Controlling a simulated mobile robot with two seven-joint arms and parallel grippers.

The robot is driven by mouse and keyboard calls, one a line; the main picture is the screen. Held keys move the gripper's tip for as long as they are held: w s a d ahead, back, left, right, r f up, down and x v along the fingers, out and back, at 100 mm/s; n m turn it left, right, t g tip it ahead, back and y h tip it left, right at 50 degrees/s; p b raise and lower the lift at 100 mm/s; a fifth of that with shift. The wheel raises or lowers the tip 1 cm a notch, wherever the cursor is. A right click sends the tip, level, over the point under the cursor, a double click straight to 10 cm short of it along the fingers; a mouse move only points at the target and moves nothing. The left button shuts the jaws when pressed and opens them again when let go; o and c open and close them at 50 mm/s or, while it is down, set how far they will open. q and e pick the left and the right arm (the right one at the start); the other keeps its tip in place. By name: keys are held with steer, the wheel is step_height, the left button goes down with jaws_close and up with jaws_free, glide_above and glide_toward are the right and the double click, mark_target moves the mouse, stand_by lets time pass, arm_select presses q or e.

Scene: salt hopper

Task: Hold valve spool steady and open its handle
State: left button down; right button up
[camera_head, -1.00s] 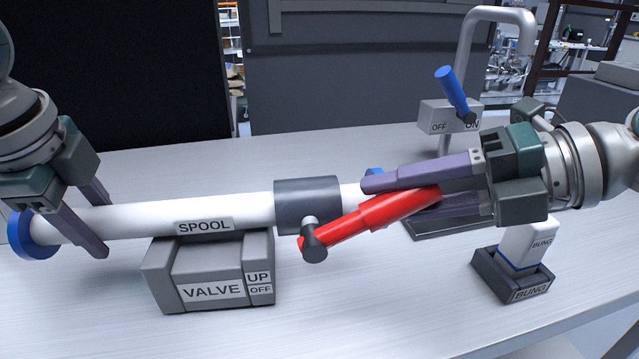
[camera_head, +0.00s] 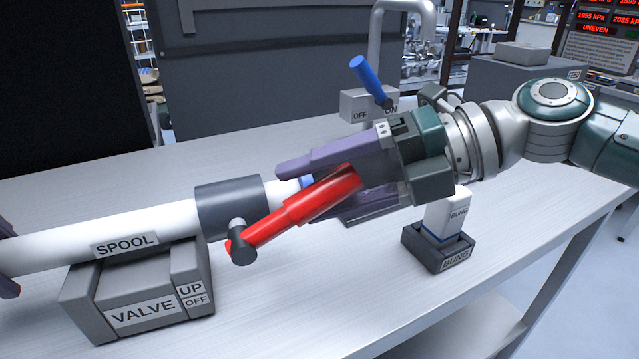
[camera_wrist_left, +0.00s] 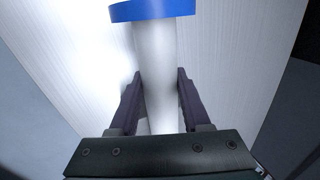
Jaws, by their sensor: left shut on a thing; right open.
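The white valve spool (camera_head: 60,243) lies across the grey VALVE block (camera_head: 140,290), with a dark collar (camera_head: 230,207) and a red handle (camera_head: 300,207) slanting up to the right. My left gripper (camera_wrist_left: 160,85) is shut on the spool near its blue end cap (camera_wrist_left: 153,10); in the head view only bits of its fingers show at the left edge. My right gripper (camera_head: 318,194) is open, one finger above and behind the red handle and the other below it. The handle's free end lies in front of the jaws; I cannot tell whether they touch it.
A grey box with a blue lever (camera_head: 370,80) and OFF/ON labels stands behind my right gripper. A white bung (camera_head: 446,212) stands in a dark BUNG holder (camera_head: 438,250) at right. The table front (camera_head: 300,300) is clear.

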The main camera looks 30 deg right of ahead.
steer(key=v, duration=1.2)
